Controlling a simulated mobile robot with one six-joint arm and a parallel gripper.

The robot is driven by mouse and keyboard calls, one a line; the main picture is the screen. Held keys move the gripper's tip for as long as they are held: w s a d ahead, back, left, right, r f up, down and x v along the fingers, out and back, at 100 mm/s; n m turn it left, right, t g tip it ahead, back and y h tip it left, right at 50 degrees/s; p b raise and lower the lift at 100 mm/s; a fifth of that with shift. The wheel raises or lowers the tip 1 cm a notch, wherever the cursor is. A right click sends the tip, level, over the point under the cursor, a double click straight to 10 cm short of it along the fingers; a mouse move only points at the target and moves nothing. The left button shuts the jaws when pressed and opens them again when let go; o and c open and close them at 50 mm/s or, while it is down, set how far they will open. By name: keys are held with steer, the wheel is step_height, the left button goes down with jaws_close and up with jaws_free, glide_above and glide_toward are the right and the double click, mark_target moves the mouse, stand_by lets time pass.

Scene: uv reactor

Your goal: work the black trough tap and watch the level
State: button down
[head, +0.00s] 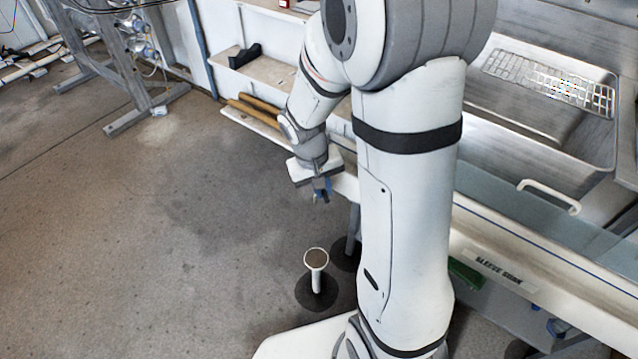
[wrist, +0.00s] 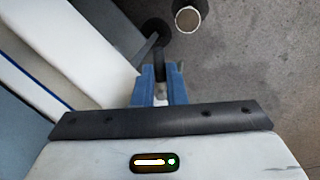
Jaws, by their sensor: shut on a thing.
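My gripper (head: 321,197) hangs low beside the front edge of the bench, left of my arm's thick column. In the wrist view its two blue fingers (wrist: 159,88) are closed on a small dark piece (wrist: 159,68), which looks like the black tap handle. The tap's body and outlet cannot be made out, and my arm hides part of that bench edge in the head view. A long trough (head: 535,262) with a pale blue inside and a "SLEEVE" label runs along the right. I cannot read a liquid level in it.
A white round-topped post (head: 316,262) stands on a dark base on the floor below my gripper. A steel basin (head: 590,150) with a wire rack (head: 550,82) lies behind the trough. Wooden rollers (head: 253,108) lie on a low shelf at the back.

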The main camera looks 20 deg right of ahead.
steer(key=shift+w+d+r+n+t+p, duration=0.15)
steer(key=shift+d+n+p, duration=0.3)
steer(key=shift+n, duration=0.75)
steer(key=shift+s+d+f+n+t+p, duration=0.1)
steer(key=shift+d+n+t+p, duration=0.15)
steer(key=shift+n+p, duration=0.65)
steer(key=shift+w+d+r+n+t+p, duration=0.1)
steer(key=shift+d+n+t+p, duration=0.15)
steer(key=shift+n, duration=1.25)
steer(key=shift+d, duration=0.1)
steer(key=c, duration=1.5)
jaws_free()
